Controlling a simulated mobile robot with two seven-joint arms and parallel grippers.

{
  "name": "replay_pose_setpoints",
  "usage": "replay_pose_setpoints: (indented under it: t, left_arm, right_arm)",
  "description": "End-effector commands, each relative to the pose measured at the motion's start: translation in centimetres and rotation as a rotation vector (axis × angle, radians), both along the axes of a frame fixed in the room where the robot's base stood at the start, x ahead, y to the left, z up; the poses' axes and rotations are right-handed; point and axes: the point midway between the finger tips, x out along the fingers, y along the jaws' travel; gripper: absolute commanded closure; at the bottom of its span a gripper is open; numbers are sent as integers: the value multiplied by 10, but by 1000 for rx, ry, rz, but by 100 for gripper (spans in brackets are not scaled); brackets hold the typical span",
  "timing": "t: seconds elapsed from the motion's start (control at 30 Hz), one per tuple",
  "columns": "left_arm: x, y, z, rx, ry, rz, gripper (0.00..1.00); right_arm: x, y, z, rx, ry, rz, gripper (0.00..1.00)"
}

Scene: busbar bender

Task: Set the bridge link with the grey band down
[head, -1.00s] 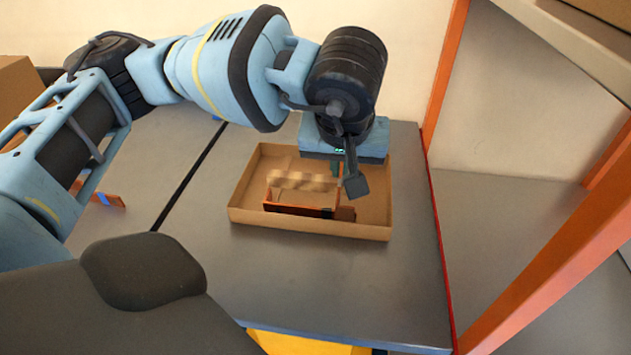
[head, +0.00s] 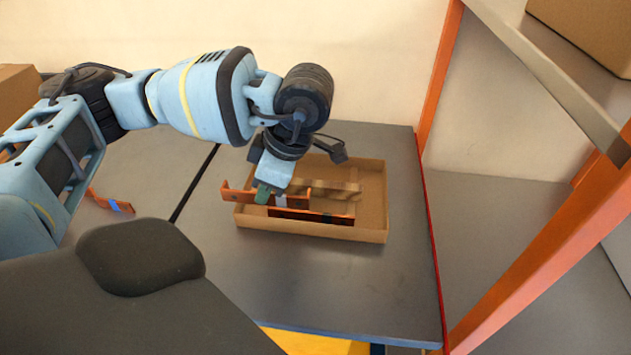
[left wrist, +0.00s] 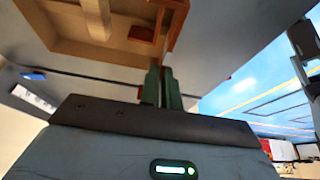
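My left gripper (head: 264,194) is shut on a copper-orange link (head: 236,193), seen over the left part of a cardboard tray (head: 345,233). The link's left end reaches past the tray's left wall. A small bluish-grey patch, likely its band, shows just right of the fingers (head: 281,201). In the left wrist view the green fingers (left wrist: 163,88) are close together, with the orange link (left wrist: 168,28) beyond them. I cannot tell whether the link touches the tray. My right gripper is not in view.
In the tray lie a wooden striped bar (head: 330,190) and another orange bar (head: 305,215) with a dark patch. An orange link with a blue band (head: 114,205) lies on the table at left. An orange rack post (head: 437,80) stands at right. The grey table front (head: 310,290) is clear.

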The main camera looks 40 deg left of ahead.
Motion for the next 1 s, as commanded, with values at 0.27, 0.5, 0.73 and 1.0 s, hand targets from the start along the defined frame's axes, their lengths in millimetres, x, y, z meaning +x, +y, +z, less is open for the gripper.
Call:
replay_pose_setpoints:
  t: [0.27, 0.5, 0.73, 1.0]
  left_arm:
    - [29, 0, -3, 0, -2, 1, 100]
    - [76, 2, -6, 0, -2, 0, 100]
    - [116, 3, -10, 0, -2, -1, 100]
    - [149, 5, -13, 0, -2, -2, 100]
  right_arm:
    - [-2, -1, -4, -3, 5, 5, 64]
    - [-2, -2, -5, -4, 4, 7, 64]
    - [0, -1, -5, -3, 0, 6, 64]
    - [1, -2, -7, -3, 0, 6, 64]
